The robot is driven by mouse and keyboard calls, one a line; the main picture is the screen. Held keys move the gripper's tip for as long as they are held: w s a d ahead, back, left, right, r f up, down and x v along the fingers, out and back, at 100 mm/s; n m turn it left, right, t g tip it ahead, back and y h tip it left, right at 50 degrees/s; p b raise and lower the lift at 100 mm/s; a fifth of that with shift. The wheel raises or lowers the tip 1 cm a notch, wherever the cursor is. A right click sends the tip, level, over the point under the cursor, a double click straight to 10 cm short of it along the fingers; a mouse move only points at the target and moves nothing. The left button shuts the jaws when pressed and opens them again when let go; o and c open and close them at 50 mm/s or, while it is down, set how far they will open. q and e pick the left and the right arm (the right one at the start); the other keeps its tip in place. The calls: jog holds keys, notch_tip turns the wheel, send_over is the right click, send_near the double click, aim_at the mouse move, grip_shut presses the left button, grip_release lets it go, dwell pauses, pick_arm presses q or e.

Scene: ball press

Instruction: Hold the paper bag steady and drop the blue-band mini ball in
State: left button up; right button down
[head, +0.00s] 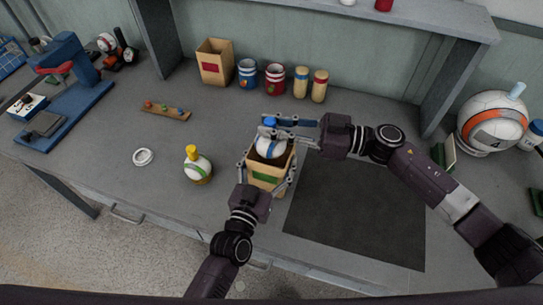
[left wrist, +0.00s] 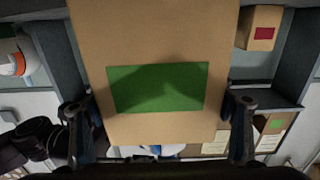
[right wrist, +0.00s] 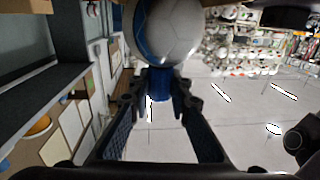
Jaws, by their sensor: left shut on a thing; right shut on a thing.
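The tan paper bag (head: 255,184) with a green label stands upright near the table's front edge, left of the dark mat. It fills the left wrist view (left wrist: 150,40). My left gripper (head: 267,173) is shut on the bag, one finger on each side. The white mini ball with a blue band (head: 267,149) is at the bag's open mouth, its lower part hidden by the front rim. My right gripper (head: 270,126) is shut on the ball's blue stem. The right wrist view shows the ball (right wrist: 175,30) and the fingers (right wrist: 158,100) on its stem.
A green-and-white ball with a yellow cap (head: 197,165) and a white ring (head: 143,157) lie to the left. The dark mat (head: 355,215) is bare. Another bag (head: 215,62), jars (head: 275,78) and wooden shakers (head: 319,87) stand behind. A blue press (head: 70,85) stands far left.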

jog(key=c, duration=1.7)
grip_release()
jog(key=v, duration=1.2)
pick_arm(q)
jog(key=o, duration=1.3)
